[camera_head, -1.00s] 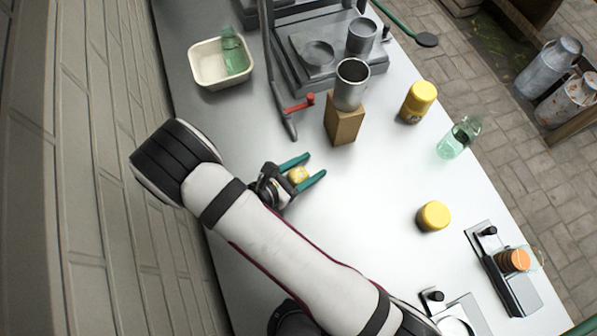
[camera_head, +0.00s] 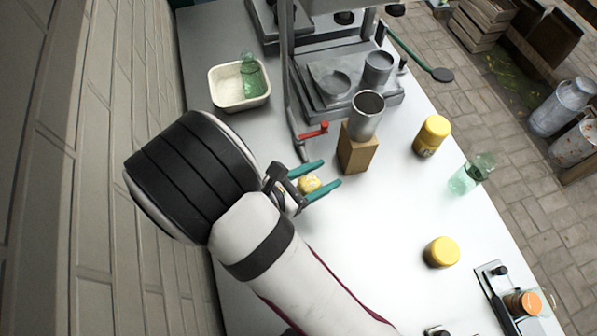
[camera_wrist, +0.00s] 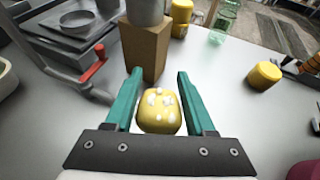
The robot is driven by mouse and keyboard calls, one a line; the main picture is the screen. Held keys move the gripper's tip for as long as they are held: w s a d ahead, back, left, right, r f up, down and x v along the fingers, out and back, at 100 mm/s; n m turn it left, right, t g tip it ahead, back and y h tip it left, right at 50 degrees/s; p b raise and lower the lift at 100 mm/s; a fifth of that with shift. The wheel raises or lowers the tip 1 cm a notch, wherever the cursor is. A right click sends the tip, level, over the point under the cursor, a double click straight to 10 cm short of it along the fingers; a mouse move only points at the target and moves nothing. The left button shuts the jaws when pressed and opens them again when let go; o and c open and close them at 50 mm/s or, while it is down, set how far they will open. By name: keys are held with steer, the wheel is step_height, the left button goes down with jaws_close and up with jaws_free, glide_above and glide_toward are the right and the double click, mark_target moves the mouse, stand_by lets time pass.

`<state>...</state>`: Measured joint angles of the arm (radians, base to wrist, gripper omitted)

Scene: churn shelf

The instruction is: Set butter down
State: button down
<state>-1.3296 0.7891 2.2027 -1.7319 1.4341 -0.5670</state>
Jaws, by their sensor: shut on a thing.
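The butter, a small rounded yellow lump with pale spots, sits between the two teal fingers of my gripper (camera_head: 332,172) in the head view (camera_head: 309,184). In the wrist view the butter (camera_wrist: 160,112) is held near the base of the fingers (camera_wrist: 159,72), which are shut on it. The fingers point toward a wooden block (camera_head: 357,150) that stands just beyond them with a metal cup (camera_head: 367,115) on top. I cannot tell whether the butter touches the grey table or hangs just above it.
A red-handled metal crank (camera_head: 314,131) and grey machine stand behind and left of the block. A cream tub (camera_head: 227,91) holds a green bottle. The table between gripper and jars is bare.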

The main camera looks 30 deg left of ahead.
step_height(320, 180, up, 6)
steer(key=s+d+f+m+g+h, duration=0.2)
steer(key=s+f+m+g+h, duration=0.1)
steer(key=m+g, duration=0.6)
steer(key=s+d+f+m+g+h, duration=0.1)
steer(key=s+f+m+g+h, duration=0.3)
steer(key=m+g, duration=0.4)
steer(key=w+a+m+g+y, duration=0.1)
steer(key=a+m+g+y, duration=0.8)
steer(key=a+m+y, duration=0.55)
steer(key=w+a+r+m+t+y, duration=0.4)
steer(key=w+a+r+m+y, duration=0.35)
steer(key=w, duration=0.25)
steer(key=shift+m, duration=0.5)
steer(key=s+a+f, duration=0.2)
steer(key=a+f, duration=0.1)
steer(key=f, duration=0.1)
steer(key=s+a+f, duration=0.1)
steer(key=a+f, duration=0.2)
steer(key=s+a+f, duration=0.2)
steer(key=a+f, duration=0.1)
steer(key=f, duration=0.1)
steer(key=shift+s+a+f, duration=0.25)
steer(key=shift+s+f, duration=0.05)
steer(key=shift+f, duration=0.05)
steer(key=shift+s+a+f, duration=0.1)
steer(key=shift+a+f, duration=0.05)
steer(key=shift+f, duration=0.95)
steer(key=shift+s+a+f, duration=0.1)
steer(key=shift+f, duration=0.95)
